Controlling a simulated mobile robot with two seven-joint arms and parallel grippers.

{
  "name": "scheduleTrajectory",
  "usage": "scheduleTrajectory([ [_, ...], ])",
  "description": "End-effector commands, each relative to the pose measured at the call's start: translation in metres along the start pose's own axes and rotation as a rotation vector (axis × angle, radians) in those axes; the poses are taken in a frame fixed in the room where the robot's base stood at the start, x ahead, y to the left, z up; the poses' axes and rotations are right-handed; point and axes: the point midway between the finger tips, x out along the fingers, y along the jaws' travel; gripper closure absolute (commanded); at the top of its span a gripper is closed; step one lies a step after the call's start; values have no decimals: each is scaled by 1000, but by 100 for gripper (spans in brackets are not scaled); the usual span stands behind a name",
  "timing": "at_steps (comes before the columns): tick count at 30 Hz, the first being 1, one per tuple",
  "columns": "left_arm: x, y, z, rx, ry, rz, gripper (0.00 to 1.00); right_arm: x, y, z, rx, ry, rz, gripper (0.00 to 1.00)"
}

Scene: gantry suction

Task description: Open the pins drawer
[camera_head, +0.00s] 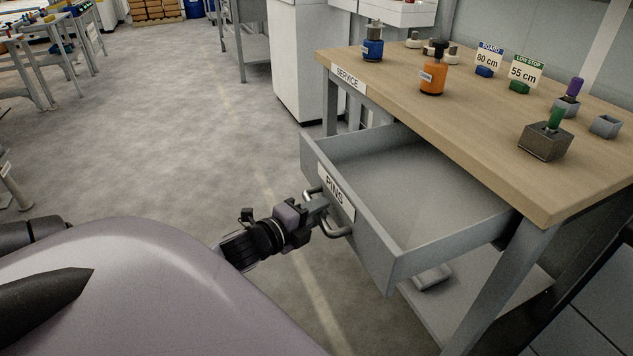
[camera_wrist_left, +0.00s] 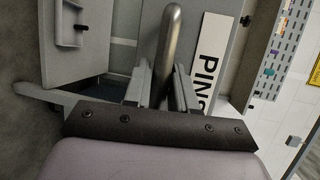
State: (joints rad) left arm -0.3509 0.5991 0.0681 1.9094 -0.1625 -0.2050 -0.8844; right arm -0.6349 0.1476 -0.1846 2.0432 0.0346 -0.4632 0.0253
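The pins drawer (camera_head: 430,190) is a grey metal drawer under the wooden-topped service bench, and it stands pulled well out. Its front carries a white PINS label (camera_head: 336,190), which also shows sideways in the wrist view (camera_wrist_left: 211,62). A curved metal handle (camera_head: 335,232) sits on the front. My left gripper (camera_head: 318,207) is at this handle. In the wrist view the handle bar (camera_wrist_left: 168,40) passes between the two fingers, which are closed on it. The visible part of the drawer's inside is empty. My right gripper is not in view.
The service bench (camera_head: 450,115) holds an orange bottle-like item (camera_head: 433,75), a blue one (camera_head: 372,45), small signs and a grey block with a green pin (camera_head: 545,140). A bench leg (camera_head: 500,290) stands right of the drawer.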

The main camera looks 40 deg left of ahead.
Motion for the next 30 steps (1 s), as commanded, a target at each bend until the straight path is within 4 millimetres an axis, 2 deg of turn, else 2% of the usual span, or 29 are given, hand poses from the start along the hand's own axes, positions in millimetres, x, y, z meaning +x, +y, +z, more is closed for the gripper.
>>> scheduleTrajectory([
  [14, -6, 0, 0, -1, 0, 2, 56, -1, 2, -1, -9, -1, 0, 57],
  [30, -65, 0, 0, -1, 0, 2, 56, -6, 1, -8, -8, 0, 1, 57],
])
